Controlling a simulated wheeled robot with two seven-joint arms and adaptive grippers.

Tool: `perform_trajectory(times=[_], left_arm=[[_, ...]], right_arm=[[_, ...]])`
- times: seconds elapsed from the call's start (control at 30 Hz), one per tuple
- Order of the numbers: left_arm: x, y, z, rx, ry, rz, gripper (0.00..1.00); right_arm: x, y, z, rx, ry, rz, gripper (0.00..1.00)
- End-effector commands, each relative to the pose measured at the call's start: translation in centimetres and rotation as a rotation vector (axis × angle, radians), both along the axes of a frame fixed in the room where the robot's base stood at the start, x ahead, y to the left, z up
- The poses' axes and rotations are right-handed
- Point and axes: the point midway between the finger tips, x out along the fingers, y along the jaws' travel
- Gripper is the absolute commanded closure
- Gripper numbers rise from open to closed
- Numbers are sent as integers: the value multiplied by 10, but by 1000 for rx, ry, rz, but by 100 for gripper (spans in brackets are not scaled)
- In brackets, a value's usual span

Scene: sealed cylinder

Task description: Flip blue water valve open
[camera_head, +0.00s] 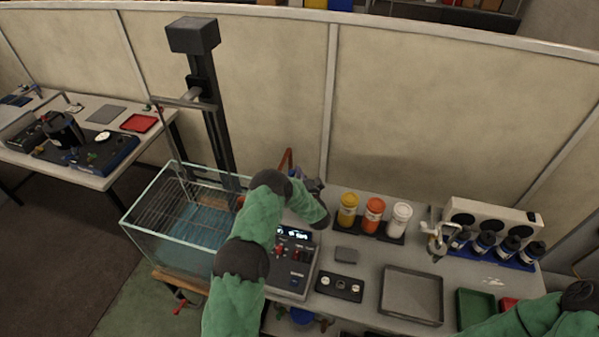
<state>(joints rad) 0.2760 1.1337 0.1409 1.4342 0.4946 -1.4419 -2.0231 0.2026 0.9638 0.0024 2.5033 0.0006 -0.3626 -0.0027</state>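My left arm, in a green quilted sleeve, reaches up from the bottom middle and bends right over the bench. The dark shape at its far end seems to be my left gripper (313,186), near the back wall beside an upright red-orange part (287,160). Its fingers are too small and covered to read. I cannot clearly make out a blue valve handle there; my arm hides part of this area. A round blue part (301,317) shows below the bench's front edge. My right arm crosses the bottom right corner; its gripper is out of view.
A glass water tank (172,226) with a wire rack stands left of my arm. A grey control box (293,262) sits right beside it. Yellow, orange and white bottles (373,214), a grey tray (411,295) and a white device (492,219) occupy the bench to the right.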

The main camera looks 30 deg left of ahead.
Motion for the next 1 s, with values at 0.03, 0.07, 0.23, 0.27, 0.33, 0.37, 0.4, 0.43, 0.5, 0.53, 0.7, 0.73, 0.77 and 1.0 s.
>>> perform_trajectory(times=[0.03, 0.07, 0.23, 0.27, 0.33, 0.37, 0.4, 0.43, 0.5, 0.53, 0.7, 0.73, 0.77, 1.0], left_arm=[[-1, 0, 0, 0, 1, -5, 100], [-2, 0, 0, 0, 1, -9, 100], [-4, 0, 0, -1, 1, -34, 100], [-5, 0, 0, 0, 0, -40, 100], [-7, 0, 0, -1, 1, -56, 100], [-8, -1, 0, 0, 1, -67, 100], [-10, -1, -1, -1, 2, -81, 100], [-11, -1, 0, 0, 1, -94, 100], [-15, -1, -1, -2, 3, -129, 100], [-17, -1, 0, 0, 1, -147, 100], [-33, 0, -2, 1, 1, -282, 100], [-35, 0, -2, 1, 1, -310, 100], [-38, 0, -3, 1, 2, -337, 100], [-60, 4, -4, 3, 0, -548, 100]], right_arm=[[0, 0, 0, 0, 0, 0, 60], [0, 0, 0, 0, 0, 0, 60], [0, 0, -1, 0, 0, 0, 60], [0, 0, -1, 0, 0, 0, 60], [0, 0, -1, 0, 0, 0, 60], [0, 0, -1, 0, 0, 0, 60], [0, 0, -2, 0, 0, 0, 60], [0, 0, -2, 0, 0, 0, 60], [0, 0, -3, 0, 0, 0, 60], [0, 0, -4, 0, 0, 0, 60], [0, 0, -14, 0, 0, 0, 60], [0, 0, -16, 0, 0, 0, 60], [0, 0, -19, 0, 0, 0, 60], [0, 0, -47, 0, 0, 0, 60]])
